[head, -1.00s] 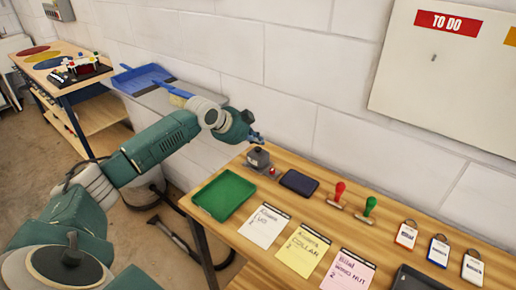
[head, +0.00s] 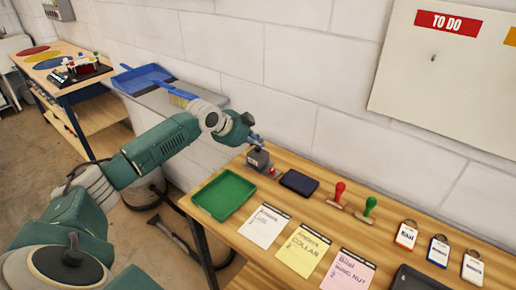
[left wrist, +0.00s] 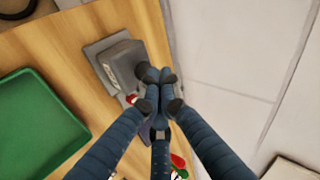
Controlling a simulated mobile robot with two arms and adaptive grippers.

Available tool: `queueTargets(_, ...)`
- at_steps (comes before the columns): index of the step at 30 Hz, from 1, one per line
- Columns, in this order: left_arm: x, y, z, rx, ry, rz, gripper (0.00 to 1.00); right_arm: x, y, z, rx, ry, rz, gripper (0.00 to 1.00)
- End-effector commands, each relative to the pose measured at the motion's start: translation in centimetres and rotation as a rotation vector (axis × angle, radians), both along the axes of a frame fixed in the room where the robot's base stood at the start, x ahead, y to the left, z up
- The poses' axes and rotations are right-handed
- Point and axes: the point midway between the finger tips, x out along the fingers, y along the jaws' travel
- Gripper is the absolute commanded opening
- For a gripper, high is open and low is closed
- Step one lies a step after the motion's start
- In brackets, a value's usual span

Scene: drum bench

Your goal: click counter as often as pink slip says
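The counter (head: 258,161) is a small grey box with a red part at its side, near the back left of the wooden bench. It also shows in the left wrist view (left wrist: 118,64). My left gripper (head: 257,142) is just above it; in the left wrist view its fingertips (left wrist: 157,82) are drawn together beside the dark knob at the counter's right end, with nothing held. I cannot tell whether they touch it. The pink slip (head: 347,270) lies at the front of the bench with handwriting that seems to read "Bilal" and "WING NUT"; its number is too small to read surely. My right gripper is out of view.
A green tray (head: 224,195) lies left of the counter and a dark pad (head: 299,183) right of it. The wall is close behind.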

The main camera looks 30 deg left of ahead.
Motion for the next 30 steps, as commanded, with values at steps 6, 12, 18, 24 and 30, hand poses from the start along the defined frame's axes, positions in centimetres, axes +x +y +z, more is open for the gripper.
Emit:
queueTargets(6,0.0,0.0,-0.2,0.000,0.000,0.000,0.00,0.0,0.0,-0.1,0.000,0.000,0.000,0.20)
queueTargets(12,0.0,0.0,-0.5,0.000,0.000,0.000,0.00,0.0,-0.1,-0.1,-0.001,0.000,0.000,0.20)
queueTargets(18,0.0,0.0,-0.7,0.000,0.000,0.000,0.00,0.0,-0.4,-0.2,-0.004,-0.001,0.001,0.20)
queueTargets(24,0.0,0.0,-1.0,0.000,0.000,0.000,0.00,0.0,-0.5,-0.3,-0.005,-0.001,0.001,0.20)
queueTargets(30,0.0,0.0,-0.9,0.000,0.001,0.000,0.00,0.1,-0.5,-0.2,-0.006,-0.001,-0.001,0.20)
